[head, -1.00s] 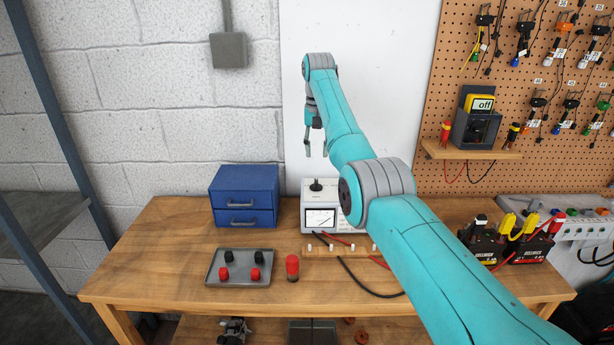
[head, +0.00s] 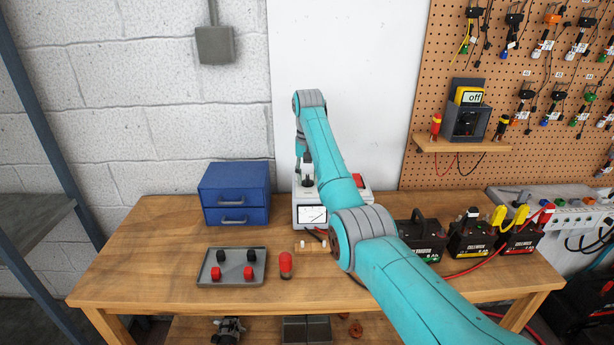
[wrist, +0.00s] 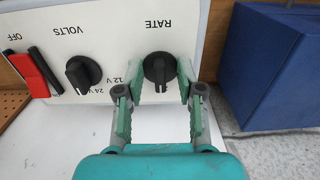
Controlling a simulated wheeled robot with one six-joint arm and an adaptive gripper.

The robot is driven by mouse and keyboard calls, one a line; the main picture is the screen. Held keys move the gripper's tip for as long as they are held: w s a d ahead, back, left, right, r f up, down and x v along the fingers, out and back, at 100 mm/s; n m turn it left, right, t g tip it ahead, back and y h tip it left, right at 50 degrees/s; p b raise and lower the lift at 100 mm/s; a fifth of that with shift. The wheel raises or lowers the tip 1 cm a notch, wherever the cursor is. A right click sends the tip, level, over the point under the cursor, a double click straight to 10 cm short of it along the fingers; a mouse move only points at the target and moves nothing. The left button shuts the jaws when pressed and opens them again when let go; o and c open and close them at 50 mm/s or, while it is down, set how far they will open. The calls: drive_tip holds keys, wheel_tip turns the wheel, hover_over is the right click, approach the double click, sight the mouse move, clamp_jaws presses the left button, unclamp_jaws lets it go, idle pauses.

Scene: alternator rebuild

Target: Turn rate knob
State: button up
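The rate knob (wrist: 160,69) is a round black knob under the word RATE on the white panel of the charger (wrist: 115,28), in the wrist view. My gripper (wrist: 160,92) is open, with one green-padded finger on each side of the knob. The fingertips are close to the panel; I cannot tell whether they touch the knob. In the head view the charger (head: 311,216), with its meter, stands at the back of the bench, and my gripper (head: 304,182) is above it, partly hidden by my arm.
A black VOLTS knob (wrist: 83,72) and a red switch (wrist: 29,75) share the panel. A blue drawer box (head: 235,192) stands left of the charger. Batteries (head: 470,238) stand to the right.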

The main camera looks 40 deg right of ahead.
clamp_jaws()
drive_tip(key=shift+n, duration=0.4)
drive_tip(key=n, duration=0.4)
drive_tip(key=shift+d+n, duration=0.1)
drive_tip(key=shift+n, duration=0.3)
drive_tip(key=n, duration=0.6)
drive_tip(key=shift+d, duration=0.15)
drive_tip(key=shift+n, duration=0.3)
